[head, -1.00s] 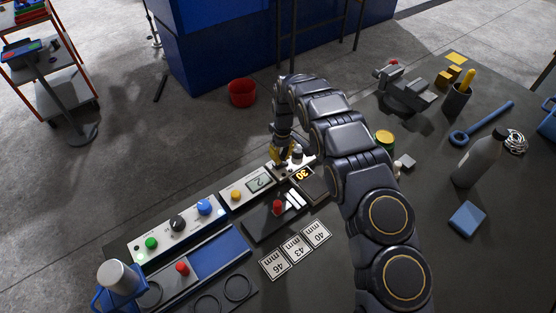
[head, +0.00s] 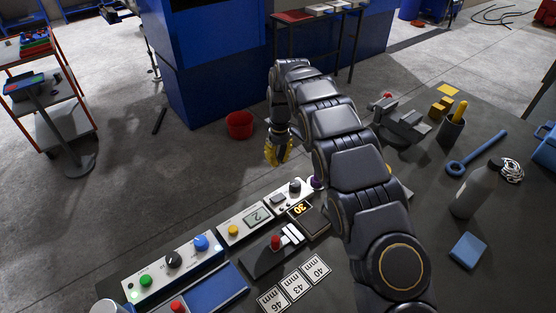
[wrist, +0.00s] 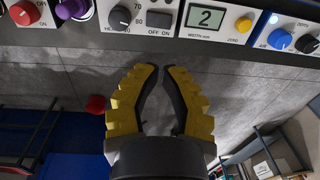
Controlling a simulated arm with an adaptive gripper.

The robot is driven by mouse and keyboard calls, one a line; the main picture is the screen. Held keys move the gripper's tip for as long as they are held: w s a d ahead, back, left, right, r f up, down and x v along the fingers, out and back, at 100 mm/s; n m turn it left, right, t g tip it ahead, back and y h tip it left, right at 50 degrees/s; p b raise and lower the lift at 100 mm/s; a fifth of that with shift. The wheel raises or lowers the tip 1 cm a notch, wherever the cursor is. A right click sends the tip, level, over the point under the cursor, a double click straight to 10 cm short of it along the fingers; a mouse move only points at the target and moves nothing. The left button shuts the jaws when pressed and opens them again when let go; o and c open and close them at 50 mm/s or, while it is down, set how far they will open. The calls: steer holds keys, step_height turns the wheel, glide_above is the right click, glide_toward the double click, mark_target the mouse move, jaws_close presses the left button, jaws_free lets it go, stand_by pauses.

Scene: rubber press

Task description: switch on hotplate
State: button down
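The hotplate panel (head: 283,205) is a small white box at the far edge of the bench. It carries a dark grey knob (head: 295,186) and a grey rocker switch (head: 278,198). In the wrist view the switch (wrist: 160,18) has OFF and ON printed below it, and the knob (wrist: 119,17) shows 70 and 80 beside it. I cannot tell which side of the rocker is down. My gripper (head: 277,163) hangs beyond the panel's far side, apart from it. In the wrist view its yellow fingers (wrist: 162,70) have their tips close together, with nothing between them.
A width display (wrist: 206,18) with a yellow button and a box with green, black and blue controls (head: 175,265) adjoin. A purple knob (wrist: 71,8) and a red knob (wrist: 25,13) lie on the other side. A red bucket (head: 240,125) stands on the floor beyond the bench.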

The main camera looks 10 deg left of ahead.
mark_target(274, 198)
steer(key=shift+w+d+r+g+y, duration=0.3)
steer(key=shift+d+r+g+y, duration=0.05)
steer(key=shift+r+g+y, duration=0.1)
steer(key=shift+f, duration=0.1)
steer(key=f, duration=0.4)
steer(key=s+a+f, duration=0.1)
steer(key=f, duration=0.8)
steer(key=shift+s+a+f, duration=0.25)
steer(key=shift+f, duration=0.1)
